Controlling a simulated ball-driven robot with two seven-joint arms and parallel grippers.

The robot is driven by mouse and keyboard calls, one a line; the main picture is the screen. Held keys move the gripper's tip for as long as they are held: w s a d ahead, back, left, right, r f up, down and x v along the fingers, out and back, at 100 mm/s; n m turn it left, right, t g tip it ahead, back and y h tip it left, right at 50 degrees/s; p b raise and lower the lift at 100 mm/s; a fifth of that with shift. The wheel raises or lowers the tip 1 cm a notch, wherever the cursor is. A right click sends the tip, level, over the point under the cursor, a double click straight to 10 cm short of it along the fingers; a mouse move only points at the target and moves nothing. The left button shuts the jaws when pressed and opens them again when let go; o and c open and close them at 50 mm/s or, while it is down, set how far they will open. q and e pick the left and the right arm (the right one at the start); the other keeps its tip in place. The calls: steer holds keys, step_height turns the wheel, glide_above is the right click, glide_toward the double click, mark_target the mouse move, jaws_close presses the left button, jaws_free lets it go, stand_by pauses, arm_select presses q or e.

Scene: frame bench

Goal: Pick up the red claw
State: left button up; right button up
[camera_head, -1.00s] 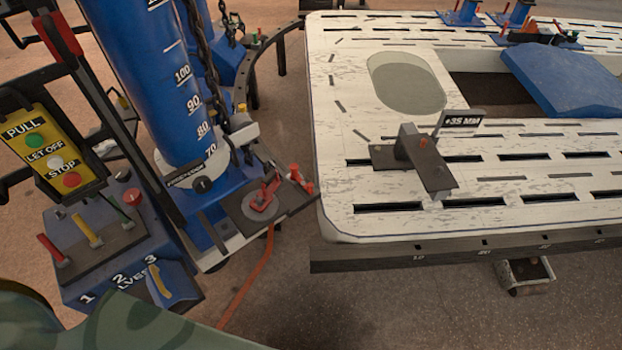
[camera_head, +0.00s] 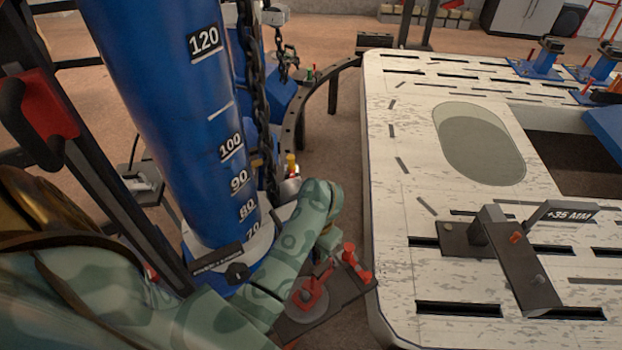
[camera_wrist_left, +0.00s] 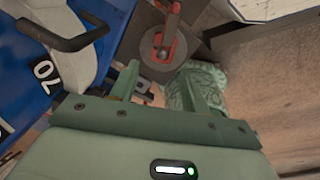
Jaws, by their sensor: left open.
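A red claw (camera_head: 313,293) sits on a grey disc (camera_head: 307,306) on a dark plate at the foot of the blue column. A second red part (camera_head: 354,264) stands beside it near the plate's corner; which one is meant by the name I cannot be sure. My left gripper (camera_head: 322,266) hangs just above and behind the red claw, partly hidden by my own arm. In the left wrist view the open, empty fingers (camera_wrist_left: 158,80) point at the disc, with the red claw (camera_wrist_left: 170,32) just beyond them. My right gripper is not in view.
The blue column (camera_head: 170,110) with height marks and a chain (camera_head: 258,100) stand close behind my left arm. The white slotted bench (camera_head: 395,210) is close on the right, with a dark clamp (camera_head: 515,265) on it. Bare floor shows behind.

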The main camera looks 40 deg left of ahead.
arm_select(q)
steer(key=b, duration=0.5)
glide_toward(317, 273)
steer(key=shift+h, duration=0.3)
steer(key=f, duration=0.5)
steer(key=shift+a+f, duration=0.15)
steer(key=shift+a, duration=0.2)
steer(key=shift+f, duration=0.45)
step_height(317, 273, down, 4)
steer(key=b, duration=0.2)
steer(key=shift+f+b, duration=0.15)
steer(key=shift+b, duration=0.2)
steer(key=shift+f, duration=0.35)
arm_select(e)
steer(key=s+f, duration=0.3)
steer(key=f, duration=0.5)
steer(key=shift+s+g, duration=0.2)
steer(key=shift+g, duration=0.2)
arm_select(q)
steer(key=shift+r, duration=0.1)
jaws_close()
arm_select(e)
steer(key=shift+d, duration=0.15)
